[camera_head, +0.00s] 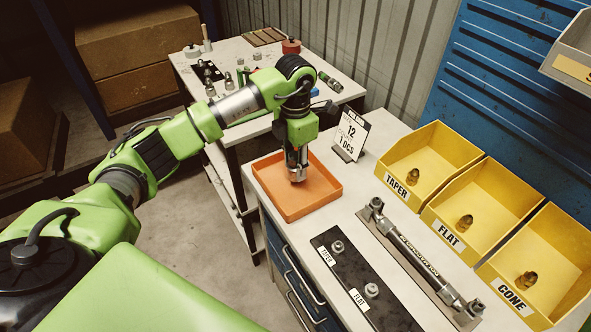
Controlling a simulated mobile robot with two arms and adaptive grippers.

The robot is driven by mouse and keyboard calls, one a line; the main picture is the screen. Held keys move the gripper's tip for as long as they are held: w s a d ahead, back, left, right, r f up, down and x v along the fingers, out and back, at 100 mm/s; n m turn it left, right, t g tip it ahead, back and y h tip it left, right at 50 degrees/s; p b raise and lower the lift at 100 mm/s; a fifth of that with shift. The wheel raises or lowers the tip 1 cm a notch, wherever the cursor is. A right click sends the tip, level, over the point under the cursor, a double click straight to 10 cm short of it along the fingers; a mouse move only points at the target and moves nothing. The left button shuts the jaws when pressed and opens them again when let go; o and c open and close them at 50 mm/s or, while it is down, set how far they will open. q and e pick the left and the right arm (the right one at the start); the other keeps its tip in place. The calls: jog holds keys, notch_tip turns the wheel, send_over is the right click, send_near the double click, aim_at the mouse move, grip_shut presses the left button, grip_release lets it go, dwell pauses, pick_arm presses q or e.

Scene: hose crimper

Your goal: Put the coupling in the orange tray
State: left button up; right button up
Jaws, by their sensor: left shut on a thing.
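My left gripper (297,163) points down over the orange tray (302,206) on the white bench. It is shut on a small silver metal piece, seemingly the coupling (297,174), of which only the lower part shows below the fingers. The coupling is over the tray's back half; I cannot tell whether it touches the tray floor. The rest of the tray is empty. My right gripper is not in view.
Yellow bins marked TAPER (424,165), FLAT (478,206) and CONE (541,262) stand at the right, each with a brass fitting. A hose assembly (418,258) and a black labelled plate (352,278) lie in front. A sign (351,134) stands behind the tray.

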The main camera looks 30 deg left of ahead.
aim_at(295, 173)
pick_arm(q)
notch_tip(295, 173, down, 3)
jog(key=shift+f+p, duration=0.1)
jog(key=shift+p, duration=0.25)
jog(key=shift+w, duration=0.1)
jog(key=shift+f+b, duration=0.15)
jog(key=shift+b, duration=0.15)
jog(key=o, duration=1.3)
